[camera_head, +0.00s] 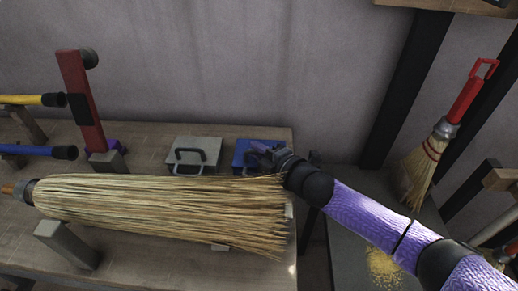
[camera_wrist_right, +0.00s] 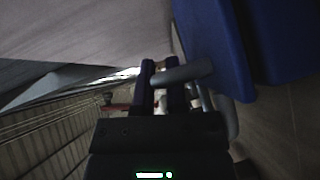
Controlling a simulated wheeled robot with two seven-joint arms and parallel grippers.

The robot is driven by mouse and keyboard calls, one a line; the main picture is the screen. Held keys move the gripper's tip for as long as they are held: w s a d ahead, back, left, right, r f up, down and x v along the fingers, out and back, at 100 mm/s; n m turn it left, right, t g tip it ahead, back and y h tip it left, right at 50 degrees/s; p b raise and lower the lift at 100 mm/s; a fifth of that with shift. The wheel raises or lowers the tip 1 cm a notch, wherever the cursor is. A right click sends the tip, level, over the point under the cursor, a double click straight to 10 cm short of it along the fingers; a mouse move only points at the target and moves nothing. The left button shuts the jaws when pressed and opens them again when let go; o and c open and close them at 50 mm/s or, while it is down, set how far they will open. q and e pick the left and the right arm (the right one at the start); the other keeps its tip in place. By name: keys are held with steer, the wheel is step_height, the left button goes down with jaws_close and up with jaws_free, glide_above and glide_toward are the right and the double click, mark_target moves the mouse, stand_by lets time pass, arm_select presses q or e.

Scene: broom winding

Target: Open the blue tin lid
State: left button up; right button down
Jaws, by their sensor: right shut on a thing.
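The blue tin (camera_head: 240,155) is at the back right of the workbench in the head view, partly covered by my right gripper. In the right wrist view the blue body of the tin (camera_wrist_right: 235,45) fills the upper right. My right gripper (camera_head: 265,149) reaches over it from the right. In the wrist view its two fingers (camera_wrist_right: 161,75) are shut on the grey lid handle (camera_wrist_right: 186,73). I cannot tell whether the lid is raised off the tin. My left gripper is not in view.
A grey tin (camera_head: 193,153) with a dark handle stands to the left of the blue one. A large straw broom (camera_head: 150,208) lies in front of both, along the bench (camera_head: 165,268). A red upright (camera_head: 77,100) stands at left. A red-handled broom (camera_head: 440,130) is at right.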

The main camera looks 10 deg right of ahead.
steer(key=r+p, duration=0.1)
steer(key=p, duration=0.1)
steer(key=w+r+m+g+p, duration=0.1)
steer(key=p, duration=0.1)
steer(key=shift+d+r+h, duration=0.1)
steer(key=shift+r+h, duration=0.2)
steer(key=g+p, duration=0.1)
steer(key=w+r+m+g+p, duration=0.1)
steer(key=p, duration=0.1)
steer(key=shift+w+d, duration=0.15)
steer(key=shift+w, duration=0.1)
steer(key=shift+w+m+g, duration=0.3)
steer(key=shift+m+g, duration=0.2)
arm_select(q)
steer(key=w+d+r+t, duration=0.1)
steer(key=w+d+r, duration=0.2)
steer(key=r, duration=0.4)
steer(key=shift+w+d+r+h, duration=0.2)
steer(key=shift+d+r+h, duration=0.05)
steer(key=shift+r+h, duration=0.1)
arm_select(e)
steer(key=shift+w+d+r+g, duration=0.1)
steer(key=shift+w+g, duration=0.1)
steer(key=shift+g, duration=0.1)
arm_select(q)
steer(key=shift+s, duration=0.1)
arm_select(e)
steer(key=shift+m, duration=0.3)
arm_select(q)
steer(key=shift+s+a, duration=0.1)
